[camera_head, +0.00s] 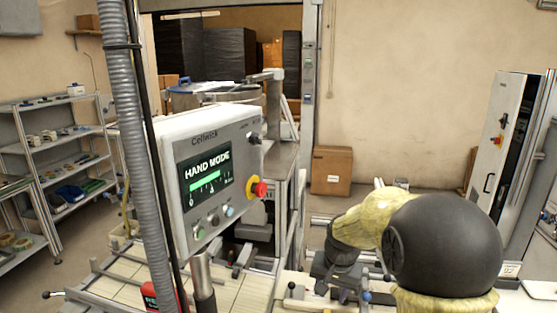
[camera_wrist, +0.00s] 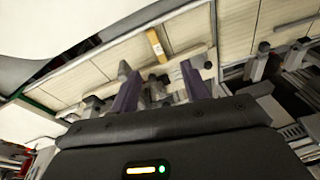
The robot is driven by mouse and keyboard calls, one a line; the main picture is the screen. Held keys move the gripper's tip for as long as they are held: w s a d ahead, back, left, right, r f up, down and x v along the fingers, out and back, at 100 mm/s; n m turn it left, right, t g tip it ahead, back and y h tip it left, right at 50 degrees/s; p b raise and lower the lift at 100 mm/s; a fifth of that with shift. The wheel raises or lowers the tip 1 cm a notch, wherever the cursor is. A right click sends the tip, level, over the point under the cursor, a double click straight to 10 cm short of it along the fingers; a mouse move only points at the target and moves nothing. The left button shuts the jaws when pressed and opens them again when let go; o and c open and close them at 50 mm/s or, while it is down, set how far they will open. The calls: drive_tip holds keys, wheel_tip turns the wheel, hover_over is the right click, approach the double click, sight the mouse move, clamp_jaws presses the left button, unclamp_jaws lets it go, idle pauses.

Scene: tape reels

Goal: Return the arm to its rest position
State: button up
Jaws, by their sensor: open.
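My arm (camera_head: 365,222) shows at the lower right of the head view, in a pale yellow cover with a large black rounded joint in front. It is bent, and its far end reaches down over the machine bed. In the wrist view my gripper (camera_wrist: 157,76) has its two dark purple fingers spread apart. Nothing is between them that I can see as held. Beyond the fingers lies a slatted pale surface (camera_wrist: 93,74) with metal rails. The fingertips do not show clearly in the head view.
A control panel (camera_head: 212,175) reading "HAND MODE" stands left of my arm, with a grey hose (camera_head: 146,150) beside it. A white cabinet (camera_head: 513,150) is at right. A shelf rack (camera_head: 60,150) is at left. A cardboard box (camera_head: 331,170) stands by the wall. A small yellow piece (camera_wrist: 157,46) lies beyond the fingers.

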drive_tip(key=s+d+f+n, duration=0.1)
drive_tip(key=s+n, duration=0.1)
drive_tip(key=s, duration=0.7)
drive_tip(key=s+d+f+n, duration=0.1)
drive_tip(key=s+f+n, duration=0.1)
drive_tip(key=s, duration=0.7)
drive_tip(key=shift+s+d+f, duration=0.15)
drive_tip(key=shift+d, duration=0.1)
